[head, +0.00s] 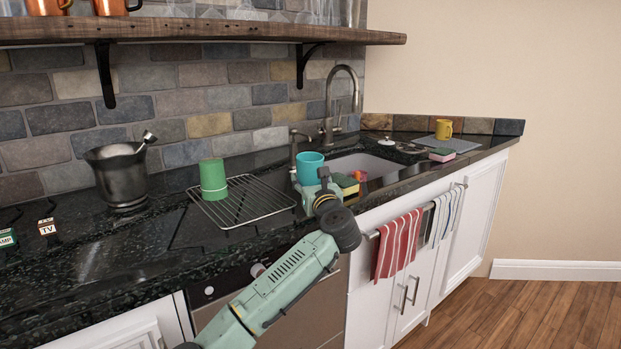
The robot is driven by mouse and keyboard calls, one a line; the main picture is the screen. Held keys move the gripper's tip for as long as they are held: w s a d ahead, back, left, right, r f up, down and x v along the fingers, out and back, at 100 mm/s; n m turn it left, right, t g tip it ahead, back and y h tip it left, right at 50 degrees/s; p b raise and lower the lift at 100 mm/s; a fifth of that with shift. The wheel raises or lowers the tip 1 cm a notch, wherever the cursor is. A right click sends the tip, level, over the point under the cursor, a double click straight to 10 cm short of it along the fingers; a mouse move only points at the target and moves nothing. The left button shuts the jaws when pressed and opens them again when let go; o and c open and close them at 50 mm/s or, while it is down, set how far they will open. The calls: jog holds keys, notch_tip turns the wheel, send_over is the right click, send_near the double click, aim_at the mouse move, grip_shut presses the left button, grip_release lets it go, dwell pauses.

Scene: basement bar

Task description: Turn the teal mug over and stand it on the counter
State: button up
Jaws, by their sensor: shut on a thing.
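The teal mug (310,168) is at the front of the sink area, right of the wire rack. Its open mouth appears to face up. My gripper (311,186) is at the mug's lower part, shut on it. My wrist hides some of the mug's near side and base, so I cannot tell whether it touches the counter. The black stone counter (110,262) runs along the wall.
A green cup (213,179) stands upside down on the wire rack (245,205). A dark ice bucket (120,175) stands further left. A sponge (346,184), faucet (340,105) and sink (365,164) are beside the mug. The front left counter is mostly clear.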

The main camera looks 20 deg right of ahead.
jog(key=shift+g, duration=0.4)
jog(key=f, duration=0.5)
jog(key=shift+w+a, duration=0.1)
jog(key=shift+w, duration=0.1)
jog(key=o, duration=1.6)
jog(key=shift+f, duration=0.1)
jog(key=shift+t, duration=0.4)
jog(key=s+r+p, duration=0.1)
jog(key=r, duration=0.6)
jog(key=s+r+p, duration=0.2)
jog(key=r, duration=0.5)
jog(key=s+r+p, duration=0.2)
jog(key=r, duration=0.6)
jog(key=shift+s+r, duration=0.1)
jog(key=shift+s, duration=0.15)
